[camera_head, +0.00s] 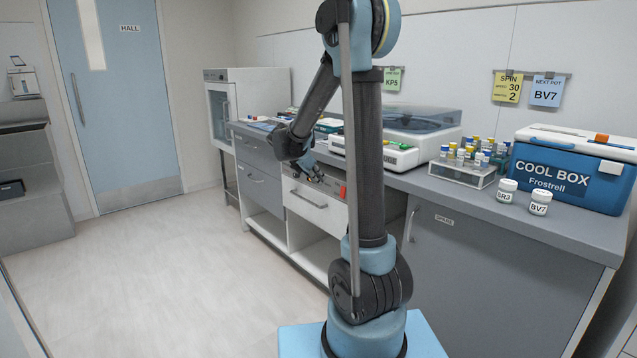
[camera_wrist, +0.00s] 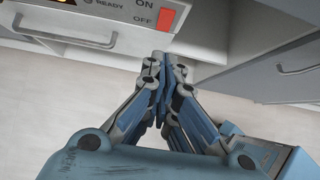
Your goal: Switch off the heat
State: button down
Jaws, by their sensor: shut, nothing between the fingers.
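A white heater panel with an ON/OFF switch shows at the top of the wrist view. In the head view my gripper (camera_head: 316,178) is in front of the white unit under the counter (camera_head: 310,205), where a small red patch (camera_head: 343,192) shows.
A drawer handle (camera_wrist: 65,35) is left of my fingertips, and a grey cabinet door with a handle (camera_wrist: 298,70) is at right. The counter holds a vial rack (camera_head: 463,174), two white pots (camera_head: 540,203) and a blue cool box (camera_head: 566,170). The floor at left is clear.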

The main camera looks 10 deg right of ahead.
jog(key=shift+s+a+f+g+y, duration=0.25)
jog(key=shift+s+f+g+y, duration=0.05)
jog(key=shift+f+y, duration=0.2)
jog(key=shift+f, duration=0.1)
jog(key=shift+w+d+r+x, duration=0.2)
jog(key=shift+d+r+x, duration=0.15)
jog(key=shift+x, duration=1.75)
jog(key=shift+w+d+r+x, duration=0.2)
jog(key=shift+d+r+x, duration=0.1)
jog(key=shift+x, duration=1.85)
jog(key=shift+w+d+r+x, duration=0.25)
jog(key=shift+d+x, duration=0.1)
jog(key=shift+x, duration=1.75)
jog(key=shift+d+f, duration=0.1)
